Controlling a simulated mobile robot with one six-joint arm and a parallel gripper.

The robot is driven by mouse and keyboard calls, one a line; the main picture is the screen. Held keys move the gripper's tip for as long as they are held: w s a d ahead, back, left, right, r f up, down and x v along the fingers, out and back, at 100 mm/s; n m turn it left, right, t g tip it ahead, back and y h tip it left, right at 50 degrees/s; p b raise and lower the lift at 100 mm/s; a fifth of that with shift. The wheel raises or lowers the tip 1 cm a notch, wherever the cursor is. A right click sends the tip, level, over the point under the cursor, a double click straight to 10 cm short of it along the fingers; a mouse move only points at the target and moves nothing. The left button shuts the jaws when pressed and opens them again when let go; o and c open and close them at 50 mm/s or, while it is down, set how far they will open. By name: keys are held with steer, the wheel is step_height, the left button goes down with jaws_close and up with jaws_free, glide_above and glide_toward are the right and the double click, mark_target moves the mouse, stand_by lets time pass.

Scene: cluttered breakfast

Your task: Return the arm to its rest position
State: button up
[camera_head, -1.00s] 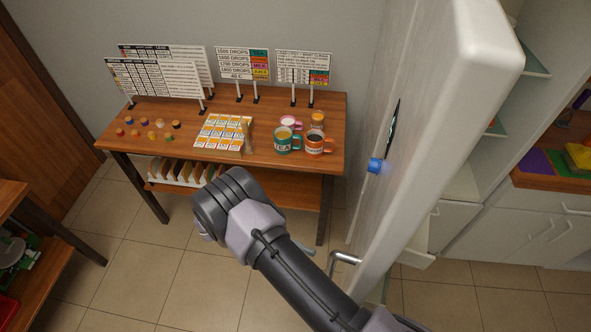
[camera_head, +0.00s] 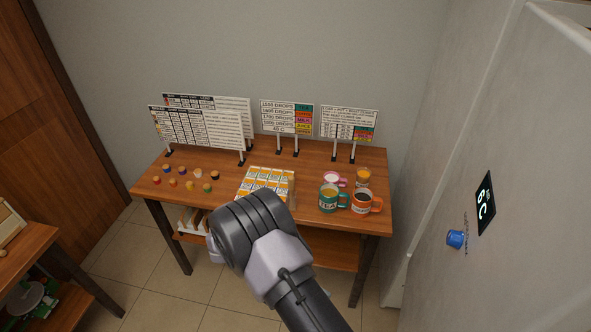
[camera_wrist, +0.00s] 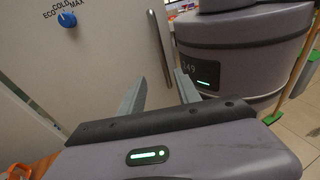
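My arm (camera_head: 265,250) reaches up from the bottom of the head view, bent at a dark grey joint in front of the wooden table. My gripper shows in the wrist view (camera_wrist: 160,88) with its two grey fingers apart and nothing between them. In the head view the arm hides most of it. Behind the fingers, in the wrist view, are a white fridge surface (camera_wrist: 105,70) with a blue knob (camera_wrist: 67,19) marked ECO, COLD, MAX, and a metal handle (camera_wrist: 159,47). I cannot tell how far the fingers are from the handle.
The wooden table (camera_head: 340,222) holds mugs, including a green one (camera_head: 328,199) and an orange one (camera_head: 361,202), carton boxes (camera_head: 268,180), small coloured pieces and sign boards (camera_head: 195,130). The fridge (camera_head: 450,150) stands close on the right. Another table (camera_head: 25,240) is at the left.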

steer(key=s+d+r+m+t+y+b, duration=0.3)
steer(key=r+m+t+y+b, duration=0.1)
steer(key=m+t+y+b, duration=0.3)
steer(key=s+d+r+m+t+y+b, duration=0.3)
steer(key=r+m+t+y+b, duration=0.1)
steer(key=m+t+y+b, duration=0.3)
steer(key=shift+s+r+m+y, duration=0.25)
steer(key=shift+r+m+y, duration=0.05)
steer(key=shift+m+y, duration=0.75)
steer(key=shift+a, duration=0.1)
